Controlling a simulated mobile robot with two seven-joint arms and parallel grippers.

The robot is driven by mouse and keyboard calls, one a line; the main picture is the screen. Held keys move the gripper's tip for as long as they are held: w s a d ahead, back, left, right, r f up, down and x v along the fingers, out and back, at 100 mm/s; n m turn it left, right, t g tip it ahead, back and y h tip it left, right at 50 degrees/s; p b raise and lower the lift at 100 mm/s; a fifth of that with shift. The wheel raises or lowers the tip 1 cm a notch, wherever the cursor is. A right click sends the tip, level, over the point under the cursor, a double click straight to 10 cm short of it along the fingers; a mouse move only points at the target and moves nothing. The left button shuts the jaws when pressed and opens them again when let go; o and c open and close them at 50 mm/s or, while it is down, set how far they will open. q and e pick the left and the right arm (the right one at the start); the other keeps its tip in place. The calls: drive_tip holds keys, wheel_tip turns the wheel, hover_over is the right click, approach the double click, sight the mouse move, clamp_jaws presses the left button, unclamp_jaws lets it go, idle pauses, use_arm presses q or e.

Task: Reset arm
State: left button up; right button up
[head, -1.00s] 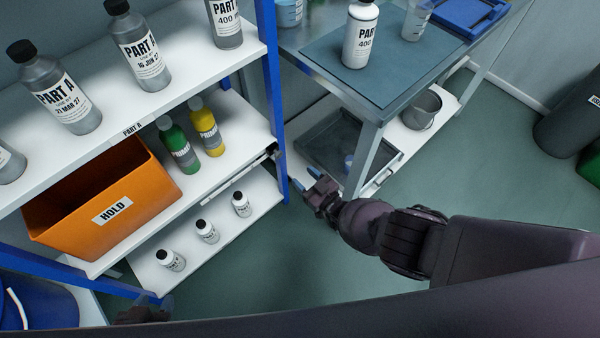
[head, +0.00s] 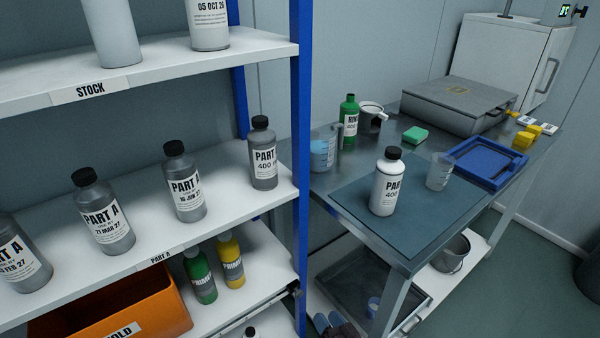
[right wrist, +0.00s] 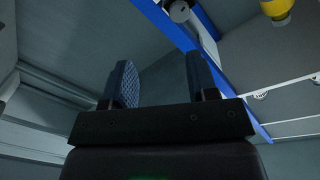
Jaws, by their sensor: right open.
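My right gripper (head: 328,320) shows only at the bottom edge of the head view, between the shelf's blue post and the bench's front leg. In the right wrist view its two dark blue fingers (right wrist: 162,85) stand apart with nothing between them. The rest of my right arm is below the head view. My left gripper is not in view.
The shelf (head: 150,252) at left holds grey Part A bottles (head: 184,182), green and yellow bottles (head: 231,260) and an orange HOLD bin (head: 120,308). The bench (head: 405,262) at right bears a white bottle (head: 388,182) and blue tray (head: 487,163). Floor shows at far right.

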drive_tip(key=w+a+r+m+h, duration=0.2)
drive_tip(key=r+m+h, duration=0.15)
drive_tip(key=m, duration=1.25)
drive_tip(key=w+a+r+m+h, duration=0.2)
drive_tip(key=r+m+h, duration=0.15)
drive_tip(key=m, duration=1.15)
drive_tip(key=s+d+r+m+g+y+p, duration=0.1)
drive_tip(key=s+d+r+m+g+p, duration=0.35)
drive_tip(key=m, duration=1.05)
drive_tip(key=s+d+r+m+t, duration=0.15)
drive_tip(key=s+r+m, duration=0.6)
drive_tip(key=m, duration=0.75)
drive_tip(key=s+d+r+m+p, duration=0.2)
drive_tip(key=s+d+r+m, duration=0.45)
drive_tip(key=s+d, duration=0.45)
use_arm(q)
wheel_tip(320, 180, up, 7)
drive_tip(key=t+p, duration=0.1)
drive_tip(key=p, duration=0.1)
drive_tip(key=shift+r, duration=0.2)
use_arm(e)
drive_tip(key=s+d+f+m+h, duration=0.1)
drive_tip(key=s+d, duration=0.2)
drive_tip(key=s, duration=0.4)
drive_tip(key=s+d+f+m+g+h, duration=0.1)
drive_tip(key=s+d+f, duration=0.1)
drive_tip(key=s, duration=0.4)
drive_tip(key=shift+s+d+f+h, duration=0.15)
drive_tip(key=shift+s+d+h, duration=0.2)
drive_tip(key=shift+d, duration=0.4)
